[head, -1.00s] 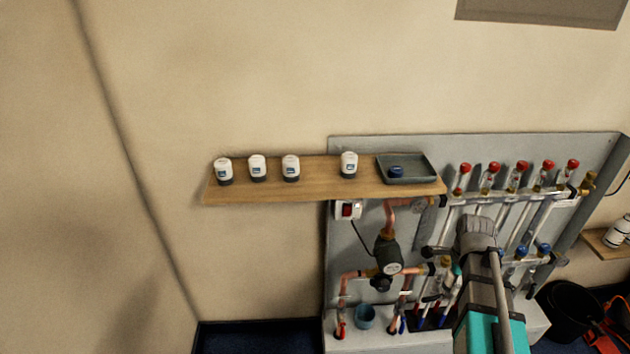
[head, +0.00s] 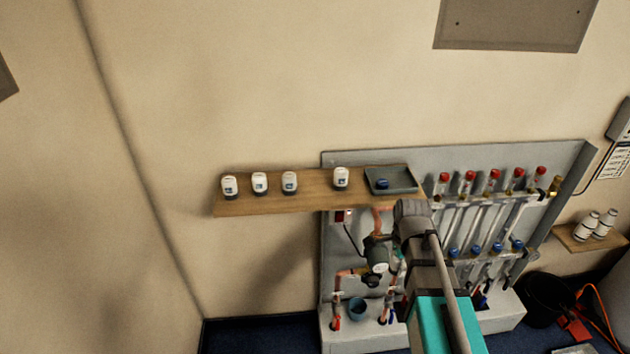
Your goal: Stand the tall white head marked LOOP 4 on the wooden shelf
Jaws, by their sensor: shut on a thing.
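The wooden shelf (head: 320,199) runs along the wall, its right end in front of the grey board. Several small white heads with blue labels and dark bases stand upright on it; one is left of the tray (head: 341,177). The labels are too small to read, so I cannot pick out LOOP 4. My gripper (head: 400,258) is at the end of my arm, below the shelf's right end and in front of the pipework. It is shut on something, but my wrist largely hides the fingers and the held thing.
A grey tray (head: 405,185) with a blue cap (head: 382,184) sits at the shelf's right end. Red-topped flow meters (head: 495,178) stand right of it. The shelf has a bare gap left of the tray-side head (head: 316,182).

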